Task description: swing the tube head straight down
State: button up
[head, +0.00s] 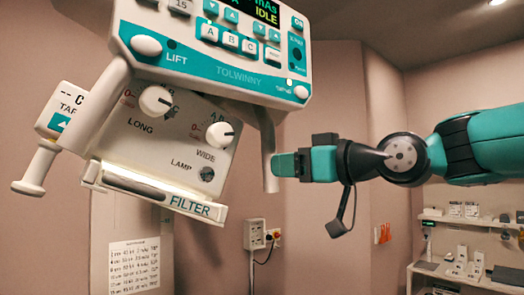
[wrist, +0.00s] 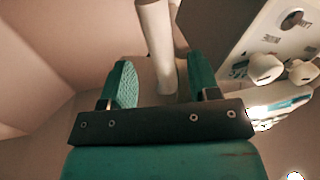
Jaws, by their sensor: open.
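The tube head's control panel (head: 222,62), white and teal with a lit display, fills the upper middle of the head view. Below it is the collimator box (head: 180,130) with two knobs; the whole head sits tilted. A pale handle bar (head: 268,140) hangs from its right side, and another (head: 92,108) from its left. My gripper (head: 278,165) is at the right handle's lower part, its tips overlapping it. In the wrist view my gripper (wrist: 162,82) is open, with the handle (wrist: 156,40) showing between its two teal fingers. I cannot tell whether it touches either.
A filter tray (head: 190,204) juts below the collimator. A wall socket box (head: 255,234) with a cable and a printed chart (head: 134,267) are on the walls behind. Shelves (head: 465,272) with small items stand at lower right. The space below my gripper looks clear.

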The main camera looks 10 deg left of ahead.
aim_at(266, 164)
jog(key=p+x, duration=0.2)
jog(key=x, duration=0.4)
jog(key=shift+r+p, duration=0.15)
jog(key=shift+p, duration=0.25)
jog(key=shift+w+a, duration=0.25)
jog(key=shift+a, duration=0.2)
